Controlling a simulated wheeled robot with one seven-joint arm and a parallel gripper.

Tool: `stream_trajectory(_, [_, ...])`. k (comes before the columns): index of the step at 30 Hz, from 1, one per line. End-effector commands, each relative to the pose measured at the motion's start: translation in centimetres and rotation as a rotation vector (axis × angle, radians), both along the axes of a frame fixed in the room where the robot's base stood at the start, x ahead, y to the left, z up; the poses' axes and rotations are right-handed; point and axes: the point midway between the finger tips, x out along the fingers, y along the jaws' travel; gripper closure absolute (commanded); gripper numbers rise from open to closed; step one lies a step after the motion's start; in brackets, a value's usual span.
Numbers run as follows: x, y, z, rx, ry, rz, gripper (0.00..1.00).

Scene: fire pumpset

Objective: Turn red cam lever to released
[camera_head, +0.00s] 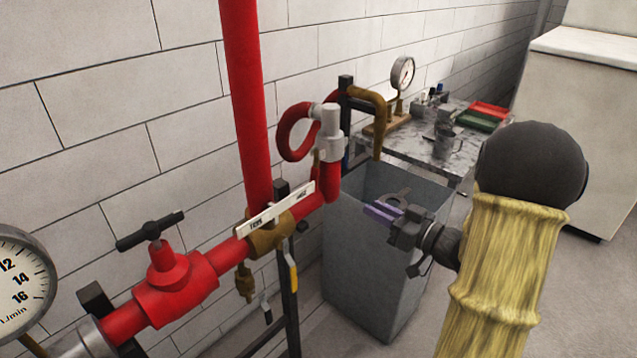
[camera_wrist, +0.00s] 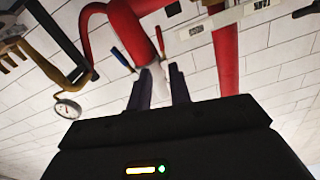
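In the wrist view, the red cam lever (camera_wrist: 160,40) is a thin red handle sticking out beside a pale grey coupling (camera_wrist: 156,78). A blue lever (camera_wrist: 123,57) sticks out on the coupling's other side. In the head view, the coupling's levers are small and partly hidden by the red pipe end. My gripper (camera_head: 383,212) is in front of the grey bin, right of and below the red pipe end. Its dark purple fingers (camera_wrist: 160,72) also show in the wrist view, apart and with no object held. The coupling appears in the gap, beyond the fingertips. The lever's exact angle is unclear.
A red pipe with a black-handled valve (camera_head: 170,272) and a brass test block (camera_head: 270,232) runs along the wall on the left. A marble-topped table (camera_head: 410,147) with a gauge (camera_head: 403,74) and trays is behind.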

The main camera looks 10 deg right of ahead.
Motion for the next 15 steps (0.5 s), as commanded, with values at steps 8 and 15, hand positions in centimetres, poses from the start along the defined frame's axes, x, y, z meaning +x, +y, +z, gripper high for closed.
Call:
stream_trajectory(8, [0.8,0.6,0.0,-0.001,0.000,0.000,0.80])
stream_trajectory(15, [3.6,2.7,0.1,-0.001,0.000,0.003,0.80])
